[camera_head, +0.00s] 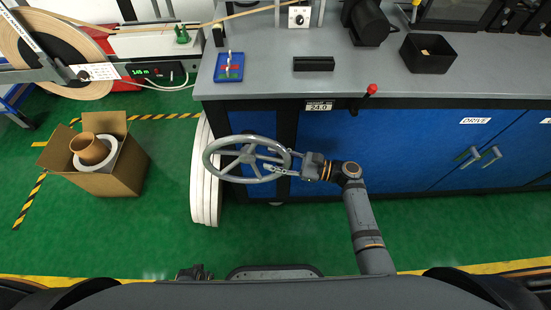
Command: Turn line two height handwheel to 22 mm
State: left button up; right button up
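The grey spoked handwheel (222,174) is in front of the left end of the blue cabinet. A small readout (319,106) on the bench's front edge shows 24.0; the small print above it is hard to read. My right gripper (281,168) is at the right side of the wheel, with its fingers at the rim. Whether the fingers are closed on the rim is unclear. A small dark part at the bottom edge, left of centre, looks like the tip of my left gripper (195,272); its fingers cannot be made out.
A red-knobbed lever (371,90) stands right of the readout. White rings (203,190) lean by the cabinet's left end. A cardboard box (120,180) holding rolls stands on the green floor. A black bin (428,54) and blue tray (228,68) sit on the bench.

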grip_shut()
dwell(0.4)
